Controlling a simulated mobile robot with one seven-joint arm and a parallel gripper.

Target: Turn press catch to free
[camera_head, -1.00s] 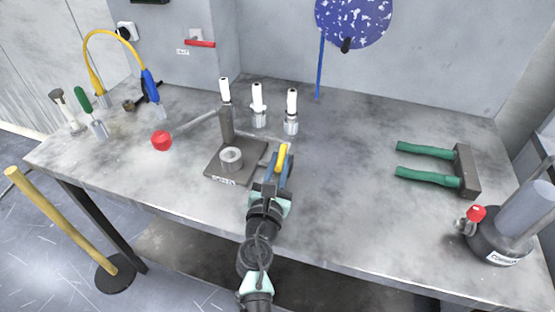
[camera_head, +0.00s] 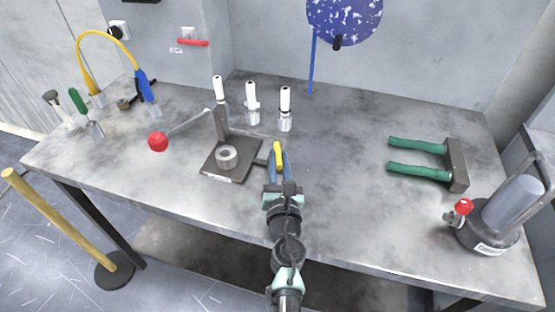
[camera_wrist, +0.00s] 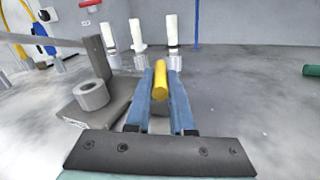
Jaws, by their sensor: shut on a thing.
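The press (camera_head: 222,125) stands on the workbench, with a dark base plate, an upright post and a lever arm ending in a red ball (camera_head: 158,142). A grey ring (camera_head: 227,157) sits on its base. The yellow catch handle (camera_head: 278,155) is at the right side of the press base. My gripper (camera_head: 279,168) is shut on this handle, with its blue fingers on either side. In the wrist view the yellow handle (camera_wrist: 160,80) lies between the fingertips, pointing toward the camera. The catch's pivot is mostly hidden by the fingers.
A green-handled tool (camera_head: 420,170) and a round dark canister (camera_head: 490,235) are on the right. Green-handled and grey tools stand at the left. The bench between press and green handles is clear.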

